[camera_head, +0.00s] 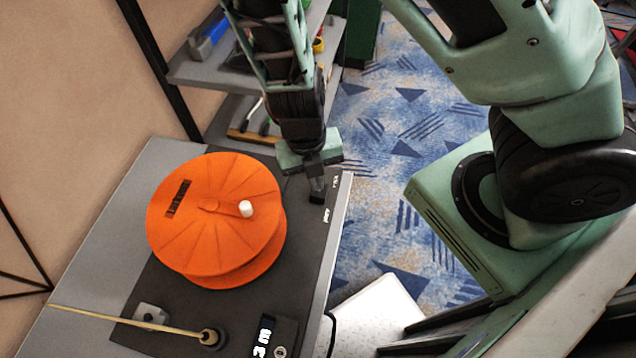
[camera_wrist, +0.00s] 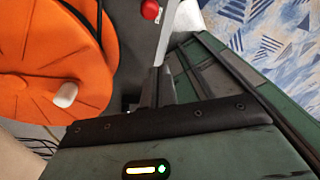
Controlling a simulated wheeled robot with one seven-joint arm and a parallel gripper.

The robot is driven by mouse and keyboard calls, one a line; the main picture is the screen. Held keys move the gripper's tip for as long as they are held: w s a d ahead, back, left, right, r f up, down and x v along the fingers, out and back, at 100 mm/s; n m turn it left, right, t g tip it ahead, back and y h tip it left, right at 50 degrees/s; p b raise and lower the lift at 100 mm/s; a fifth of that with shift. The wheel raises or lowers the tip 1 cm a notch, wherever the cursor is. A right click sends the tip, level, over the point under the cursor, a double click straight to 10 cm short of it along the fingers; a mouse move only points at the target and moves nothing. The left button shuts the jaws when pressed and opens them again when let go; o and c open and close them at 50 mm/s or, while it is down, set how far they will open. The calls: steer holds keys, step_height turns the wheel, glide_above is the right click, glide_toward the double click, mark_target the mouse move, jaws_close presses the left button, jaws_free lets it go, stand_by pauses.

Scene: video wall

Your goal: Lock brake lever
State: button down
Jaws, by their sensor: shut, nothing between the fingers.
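The orange cable reel (camera_head: 220,215) with a white crank knob (camera_head: 246,208) sits on the dark panel of a bench. A small red ball knob (camera_wrist: 150,10) shows at the top edge of the wrist view, by the panel edge. It may be the brake lever's knob; I cannot make it out in the head view. My gripper (camera_head: 318,195) points down over the panel's right edge, right of the reel, close to small white labels (camera_head: 327,214). Its fingers (camera_wrist: 160,85) are shut and empty. Whether they touch the lever or panel is unclear.
A yellowish rod (camera_head: 125,320) ends at a dark round fitting at the bench's front left. A digital display (camera_head: 262,338) is at the front. Shelves (camera_head: 210,68) stand behind. Carpeted floor (camera_head: 400,110) lies open to the right, with a white surface (camera_head: 378,312) beside the bench.

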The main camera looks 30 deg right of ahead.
step_height(320, 180, down, 10)
steer(key=s+b, duration=0.1)
steer(key=b, duration=0.6)
steer(key=shift+w+d+r+p, duration=0.2)
steer(key=shift+w+d+p, duration=0.1)
steer(key=shift+w+p, duration=0.2)
steer(key=shift+w+d+r+p, duration=0.3)
steer(key=shift+w+p, duration=0.15)
steer(key=shift+w, duration=0.15)
steer(key=shift+w+d+r+p, duration=0.15)
steer(key=shift+w+d+p, duration=0.15)
steer(key=shift+w+p, duration=0.2)
steer(key=shift+w+r, duration=0.1)
